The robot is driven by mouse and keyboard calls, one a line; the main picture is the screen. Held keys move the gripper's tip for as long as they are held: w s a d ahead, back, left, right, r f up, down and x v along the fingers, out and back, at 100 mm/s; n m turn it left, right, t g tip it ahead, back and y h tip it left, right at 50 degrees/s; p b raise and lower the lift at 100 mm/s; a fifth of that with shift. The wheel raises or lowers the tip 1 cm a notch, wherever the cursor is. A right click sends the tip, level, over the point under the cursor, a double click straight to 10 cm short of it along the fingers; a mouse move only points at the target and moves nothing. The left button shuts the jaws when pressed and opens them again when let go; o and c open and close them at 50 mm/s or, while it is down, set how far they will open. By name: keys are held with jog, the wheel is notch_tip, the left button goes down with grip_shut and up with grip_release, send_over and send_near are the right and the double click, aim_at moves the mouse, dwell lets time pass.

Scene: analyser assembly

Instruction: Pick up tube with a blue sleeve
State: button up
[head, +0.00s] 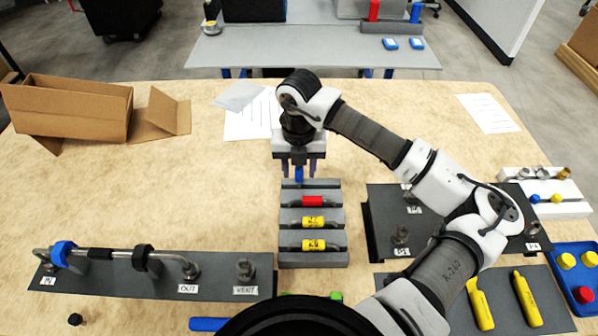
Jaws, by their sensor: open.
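A grey slotted rack (314,258) stands in the middle of the table and holds several sleeved tubes. A tube with a blue sleeve (299,174) shows at the rack's far end, partly hidden by my gripper. Nearer to me in the rack lie a tube with a red sleeve (312,201) and two with yellow sleeves, one in the middle (312,221) and one nearest me (313,245). My gripper (299,172) points down over the blue-sleeved tube, its fingers open on either side of the sleeve. I cannot tell whether they touch it.
A grey plate with a bent metal pipe (120,253) lies at the left. A dark raised panel with fittings (380,225) stands right of the rack. Yellow tools (481,304) lie on a mat at the lower right. An open cardboard box (70,107) is at the far left.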

grip_shut()
dwell(0.4)
notch_tip(320, 180, up, 20)
jog(key=b, duration=0.4)
